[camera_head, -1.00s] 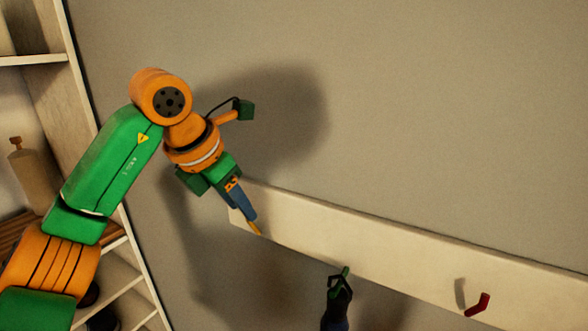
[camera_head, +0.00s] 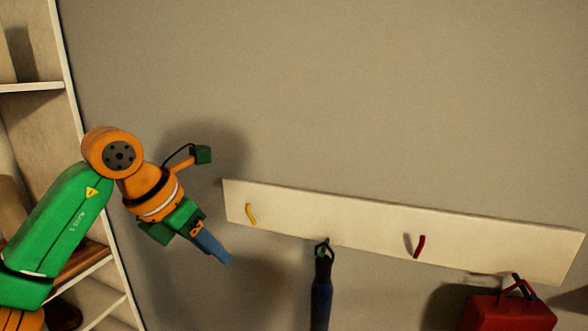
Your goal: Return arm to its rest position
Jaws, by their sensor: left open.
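My left gripper (camera_head: 214,246) is at the left of the head view, on the green and orange arm that comes in from the left. It points down and to the right, and nothing shows between its blue fingers. It is in front of the grey wall, below and left of the rack's left end. My right gripper is not in view.
A pale hook rack (camera_head: 330,219) is on the wall. Its yellow hook (camera_head: 250,213) and red hook (camera_head: 420,246) are bare. A dark blue item (camera_head: 321,300) and a red bag (camera_head: 507,314) hang from it. A shelf unit (camera_head: 88,160) stands at the left.

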